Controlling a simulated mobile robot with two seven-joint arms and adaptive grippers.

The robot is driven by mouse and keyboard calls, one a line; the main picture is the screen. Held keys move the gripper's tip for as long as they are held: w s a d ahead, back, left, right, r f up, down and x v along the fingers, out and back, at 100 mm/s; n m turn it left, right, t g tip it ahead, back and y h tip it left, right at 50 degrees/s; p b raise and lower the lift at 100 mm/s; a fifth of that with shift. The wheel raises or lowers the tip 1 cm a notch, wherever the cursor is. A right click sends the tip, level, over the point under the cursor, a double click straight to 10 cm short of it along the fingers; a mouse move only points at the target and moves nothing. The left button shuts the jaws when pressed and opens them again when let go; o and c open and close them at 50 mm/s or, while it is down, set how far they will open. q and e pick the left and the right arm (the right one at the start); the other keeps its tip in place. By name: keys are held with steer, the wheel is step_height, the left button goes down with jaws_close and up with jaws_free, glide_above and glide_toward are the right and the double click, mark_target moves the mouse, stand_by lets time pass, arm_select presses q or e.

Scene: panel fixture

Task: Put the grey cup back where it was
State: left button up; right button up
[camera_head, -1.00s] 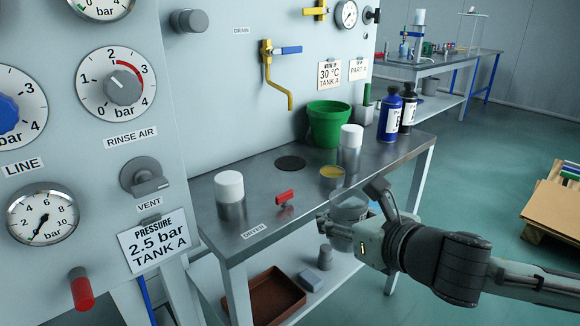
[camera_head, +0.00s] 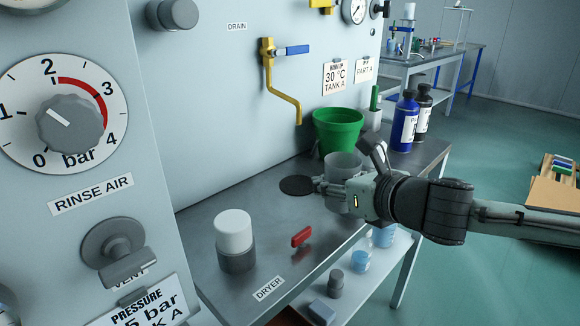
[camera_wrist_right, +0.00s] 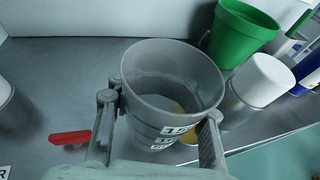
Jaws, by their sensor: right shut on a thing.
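The grey cup (camera_head: 343,162) is open at the top, with a pale label showing in the right wrist view (camera_wrist_right: 150,70). My right gripper (camera_head: 338,190) is shut on it, with a finger on each side of the cup in the right wrist view (camera_wrist_right: 158,112). The cup is roughly upright over the steel bench (camera_head: 215,205), to the right of a dark round disc (camera_head: 297,185). I cannot tell whether its bottom touches the bench. My left gripper is not in view.
A green bucket (camera_head: 338,130) stands behind the cup. A white-lidded jar (camera_wrist_right: 262,80) and something yellow (camera_wrist_right: 188,137) are close beside it in the wrist view. Blue and black bottles (camera_head: 404,122) are at right.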

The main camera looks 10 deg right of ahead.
glide_above(290, 178)
steer(key=shift+p, duration=0.35)
steer(key=shift+f, duration=0.35)
step_height(290, 178, down, 3)
steer(key=shift+s+f, duration=0.1)
steer(key=o, duration=1.4)
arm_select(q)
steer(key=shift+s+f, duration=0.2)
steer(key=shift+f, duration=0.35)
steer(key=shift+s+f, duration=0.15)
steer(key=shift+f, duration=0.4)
